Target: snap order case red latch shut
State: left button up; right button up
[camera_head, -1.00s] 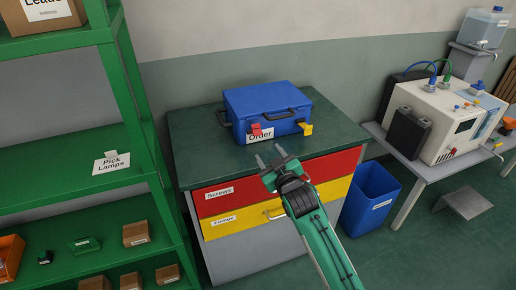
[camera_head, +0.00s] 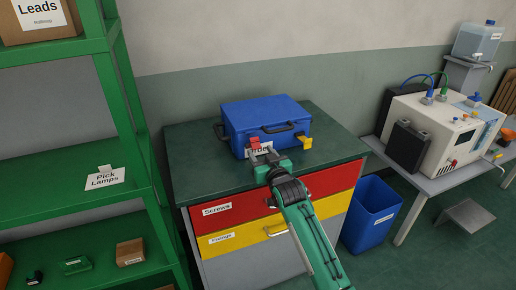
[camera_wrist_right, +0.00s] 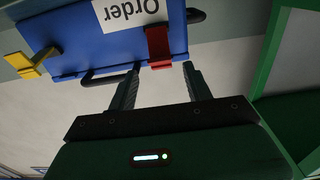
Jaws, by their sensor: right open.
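The blue order case (camera_head: 262,112) lies closed on the dark green top of a drawer cabinet. Its red latch (camera_head: 254,142) is on the front face, left of the black handle; it also shows in the right wrist view (camera_wrist_right: 159,45), beside the white "Order" label. I cannot tell for sure whether it is fully down. A yellow latch (camera_head: 305,141) sticks out at the front right. My right gripper (camera_head: 262,152) is open and empty, just in front of the red latch. In the wrist view its fingers (camera_wrist_right: 161,76) point at the latch, one on each side, apparently apart from it. My left gripper is not in view.
The cabinet (camera_head: 190,158) has red and yellow drawers below. A green shelf rack (camera_head: 112,85) stands at the left. A blue bin (camera_head: 372,212) is at the cabinet's right, and a bench with a white machine (camera_head: 450,140) is further right. The cabinet top left of the case is clear.

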aim_at(256, 146)
jog(key=shift+x, duration=1.7)
grip_shut()
